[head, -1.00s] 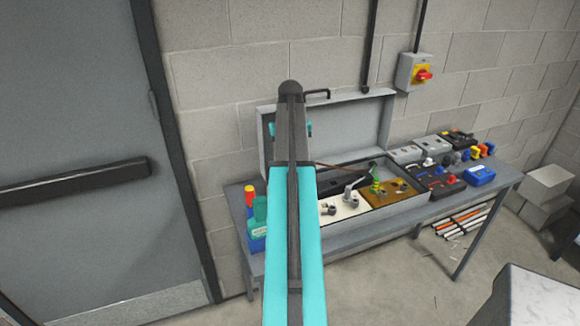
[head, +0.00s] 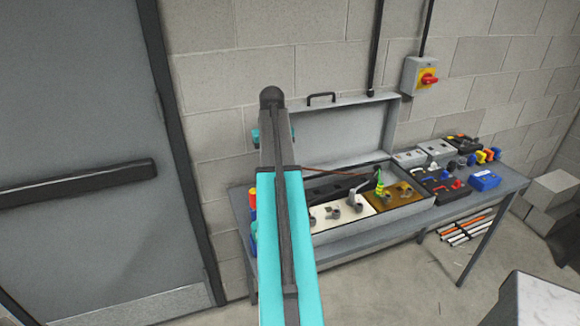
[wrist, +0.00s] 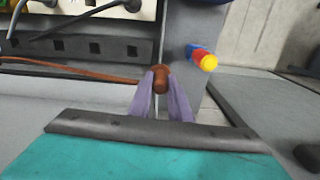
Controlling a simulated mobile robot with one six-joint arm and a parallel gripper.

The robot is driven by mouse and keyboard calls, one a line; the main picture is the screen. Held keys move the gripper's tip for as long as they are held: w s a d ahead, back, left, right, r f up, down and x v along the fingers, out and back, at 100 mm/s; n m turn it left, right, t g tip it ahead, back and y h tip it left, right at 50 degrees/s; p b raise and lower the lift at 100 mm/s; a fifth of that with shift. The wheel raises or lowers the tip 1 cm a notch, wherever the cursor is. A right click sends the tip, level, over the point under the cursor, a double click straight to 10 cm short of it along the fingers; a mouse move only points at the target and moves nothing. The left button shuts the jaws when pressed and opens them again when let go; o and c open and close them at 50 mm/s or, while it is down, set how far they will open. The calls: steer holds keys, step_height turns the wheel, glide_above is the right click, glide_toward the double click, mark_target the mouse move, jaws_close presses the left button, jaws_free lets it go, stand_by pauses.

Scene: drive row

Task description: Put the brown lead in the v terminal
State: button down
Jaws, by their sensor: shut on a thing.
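My gripper (wrist: 162,88) is shut on the plug end of the brown lead (wrist: 160,76) in the wrist view. The lead trails off to the left from the jaws. In the head view the brown lead (head: 330,171) stretches from behind my arm to the open grey case (head: 410,208); my jaws are hidden there. The case holds a white panel (head: 323,224) and a brown panel (head: 408,193), both with dark round posts. Part of the white panel (wrist: 88,8) shows at the top left of the wrist view. I cannot read which post is the v terminal.
A green-and-yellow lead (head: 379,185) stands at the brown panel. The raised case lid (head: 345,130) is behind. A red, yellow and blue thing (wrist: 204,58) is close right of my jaws. Tools and boxes (head: 440,180) crowd the bench's right end.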

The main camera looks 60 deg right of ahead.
steer(key=w+a+f+n+b, duration=0.1)
steer(key=w+a+f+n, duration=0.15)
steer(key=w+a, duration=0.75)
steer(key=w+a+f+n+b, duration=0.1)
steer(key=w+a+n, duration=0.45)
steer(key=a, duration=0.85)
steer(key=w+a+f+n, duration=0.1)
steer(key=a+n, duration=0.1)
steer(key=a, duration=0.8)
steer(key=w+a+f+n+b, duration=0.1)
steer(key=w+a, duration=0.1)
steer(key=a, duration=0.8)
steer(key=w+a+f+n, duration=0.1)
steer(key=a+f+n, duration=0.1)
steer(key=a, duration=0.8)
steer(key=shift+w+a+n, duration=0.2)
steer(key=shift+w+n, duration=0.1)
steer(key=shift+w, duration=0.05)
steer(key=shift+a, duration=0.1)
